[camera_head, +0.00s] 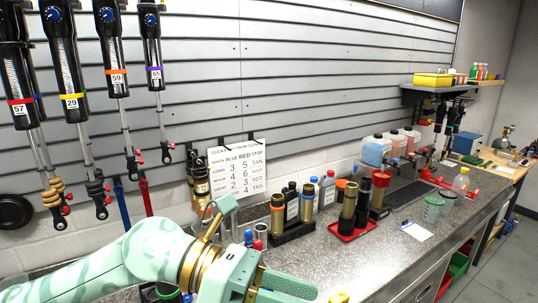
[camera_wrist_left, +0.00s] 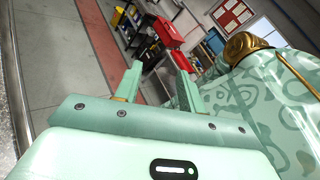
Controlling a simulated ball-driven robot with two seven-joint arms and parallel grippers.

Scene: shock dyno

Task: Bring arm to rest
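My left arm comes in from the lower left in the head view, in front of the bench. Its pale green gripper (camera_head: 275,287) is at the bottom edge, low before the grey speckled bench top (camera_head: 330,240), and partly cut off. In the left wrist view, the two fingers of this gripper (camera_wrist_left: 158,76) stand apart with nothing between them. They point out over the open floor (camera_wrist_left: 65,70), away from the bench. My right gripper is in neither view.
Dark and gold shock bodies, bottles and a red tray (camera_head: 352,232) stand on the bench close beyond the gripper. Shocks (camera_head: 70,95) hang from the slatted wall at left. In the wrist view, a red box (camera_wrist_left: 167,32) sits on a cart across the floor.

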